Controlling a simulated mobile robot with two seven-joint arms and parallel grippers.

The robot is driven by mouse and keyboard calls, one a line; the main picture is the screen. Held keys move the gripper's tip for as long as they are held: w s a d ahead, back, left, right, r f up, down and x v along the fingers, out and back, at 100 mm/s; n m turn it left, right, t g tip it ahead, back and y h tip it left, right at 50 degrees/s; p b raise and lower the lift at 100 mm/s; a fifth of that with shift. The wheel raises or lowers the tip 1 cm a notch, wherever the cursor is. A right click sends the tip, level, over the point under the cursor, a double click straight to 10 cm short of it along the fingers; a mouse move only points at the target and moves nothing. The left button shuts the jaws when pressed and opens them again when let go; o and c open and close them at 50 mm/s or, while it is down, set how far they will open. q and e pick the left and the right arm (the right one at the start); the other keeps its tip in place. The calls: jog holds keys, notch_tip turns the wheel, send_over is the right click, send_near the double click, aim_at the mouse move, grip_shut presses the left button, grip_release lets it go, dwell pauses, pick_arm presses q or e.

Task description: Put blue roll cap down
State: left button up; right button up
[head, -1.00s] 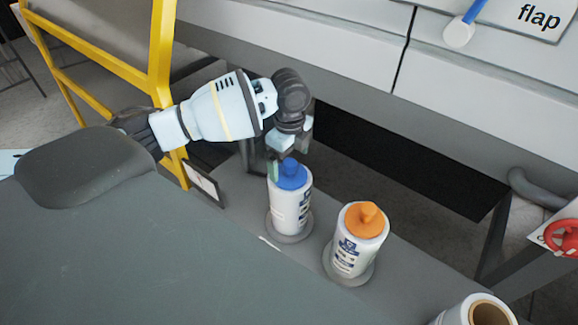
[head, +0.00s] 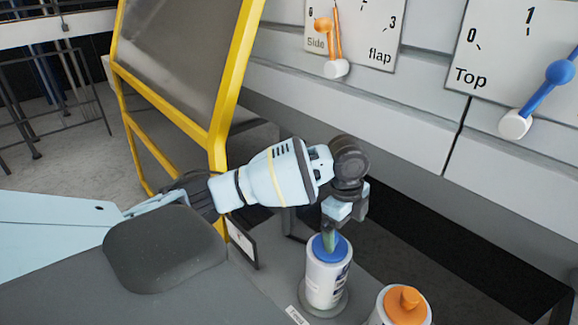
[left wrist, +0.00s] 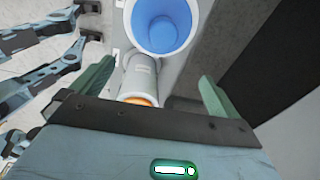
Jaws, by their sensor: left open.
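The blue roll cap (head: 317,247) sits on top of an upright white roll (head: 325,283) on a grey round base. The cap also shows as a blue disc at the top of the left wrist view (left wrist: 165,25). My left gripper (head: 331,236) is just above the cap, with a green finger in front of its middle. In the left wrist view my left gripper (left wrist: 155,86) has its two green fingers apart, with nothing between them. The cap lies ahead of the fingertips there. My right gripper is not in view.
A second roll with an orange cap (head: 405,298) stands to the right, cut off by the lower edge. A yellow frame (head: 215,150) rises behind my left arm. Behind are grey machine panels with a Side flap dial (head: 350,32) and a Top dial (head: 515,70).

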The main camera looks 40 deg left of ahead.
pick_arm(q)
jog(key=s+d+f+n+t+h, duration=0.2)
jog(key=s+d+f+n, duration=0.3)
jog(key=f, duration=0.4)
jog(key=s+d+f+n+t+h, duration=0.2)
jog(key=s+d+f, duration=0.2)
jog(key=d+f, duration=0.45)
jog(key=s+a+f+n+t+y, duration=0.1)
jog(key=s+a+f+n, duration=0.1)
jog(key=s, duration=0.4)
jog(key=s+a+f+n+t+y, duration=0.1)
jog(key=s+a+f+n+t, duration=0.1)
jog(key=s, duration=0.5)
jog(key=s+a+f+n+t+y, duration=0.1)
jog(key=s+a+f+n, duration=0.2)
jog(key=s+f+n, duration=0.1)
jog(key=s+n, duration=0.1)
jog(key=s, duration=0.1)
jog(key=shift+s+a+f, duration=0.15)
jog(key=shift+s+a, duration=0.15)
jog(key=shift+s, duration=0.05)
